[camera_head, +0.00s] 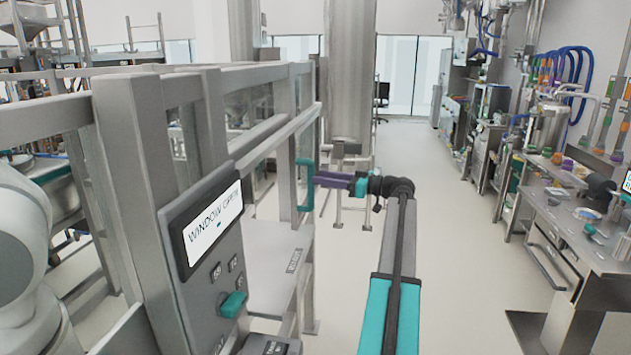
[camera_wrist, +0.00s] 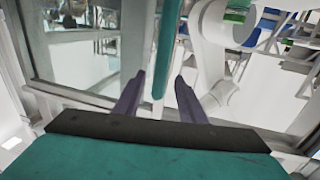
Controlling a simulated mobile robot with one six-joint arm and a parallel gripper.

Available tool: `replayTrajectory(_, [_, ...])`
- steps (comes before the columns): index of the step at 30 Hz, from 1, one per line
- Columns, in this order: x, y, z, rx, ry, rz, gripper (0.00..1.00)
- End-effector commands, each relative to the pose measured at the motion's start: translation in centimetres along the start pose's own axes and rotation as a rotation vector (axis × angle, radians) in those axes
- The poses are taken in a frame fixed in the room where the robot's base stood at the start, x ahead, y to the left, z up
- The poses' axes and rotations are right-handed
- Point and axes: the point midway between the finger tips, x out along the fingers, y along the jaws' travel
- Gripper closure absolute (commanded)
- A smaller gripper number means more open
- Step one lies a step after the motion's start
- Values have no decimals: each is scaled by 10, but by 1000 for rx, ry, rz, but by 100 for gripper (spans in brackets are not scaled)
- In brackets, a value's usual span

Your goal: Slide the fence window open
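The fence window (camera_head: 262,150) is a clear pane in a grey metal frame, left of centre in the head view. Its upright teal handle (camera_head: 305,185) is on the frame's right edge. My gripper (camera_head: 318,180) has purple fingers and points left at the handle, very near it. In the wrist view, my gripper (camera_wrist: 158,92) is open with its fingers apart. The teal handle (camera_wrist: 167,45) reaches down between the fingertips, nearer the left finger. I cannot tell whether either finger touches it. The window pane (camera_wrist: 85,45) shows at left.
A control panel (camera_head: 222,270) with a lit display and a teal knob (camera_head: 233,304) is on the near fence post. A white robot arm (camera_head: 22,250) stands behind the fence. Benches with equipment (camera_head: 570,230) line the right. The floor between (camera_head: 455,260) is clear.

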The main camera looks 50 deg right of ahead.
Motion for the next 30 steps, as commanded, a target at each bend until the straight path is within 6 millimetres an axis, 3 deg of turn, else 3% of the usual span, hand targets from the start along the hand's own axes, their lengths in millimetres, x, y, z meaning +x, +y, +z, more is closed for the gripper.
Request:
replayTrajectory(9, [-53,1,3,0,0,3,63])
replayTrajectory(15, [-78,1,2,0,-1,2,63])
replayTrajectory(30, [-88,0,0,0,-1,0,63])
